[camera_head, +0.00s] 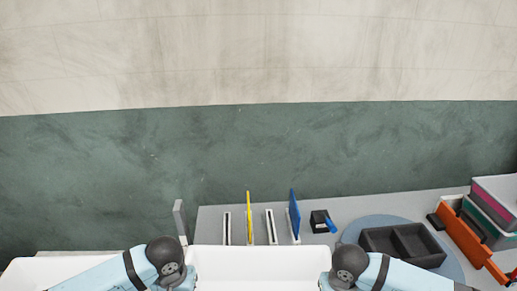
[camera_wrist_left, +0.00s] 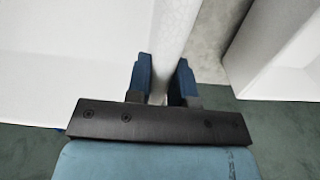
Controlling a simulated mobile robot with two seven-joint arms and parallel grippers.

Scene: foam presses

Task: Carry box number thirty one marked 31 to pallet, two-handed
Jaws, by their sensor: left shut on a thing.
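A white foam box (camera_head: 258,262) sits at the bottom centre in the head view, between my two arms, its lower part cut off by the frame. No number can be read on it. In the left wrist view my left gripper (camera_wrist_left: 161,82) is shut on the upright white wall (camera_wrist_left: 173,35) of a box, one blue finger on each side. In the head view the left arm's dark joint is at the box's left side. My right arm's dark joint is at its right side, but the right gripper's fingers are out of frame.
Another white box (camera_head: 50,270) lies at the left. A grey table (camera_head: 365,205) behind holds upright yellow (camera_head: 248,215) and blue (camera_head: 294,215) panels, a round blue-grey mat (camera_head: 447,263) with a black tray (camera_head: 436,258), and stacked bins (camera_head: 470,238) at the right.

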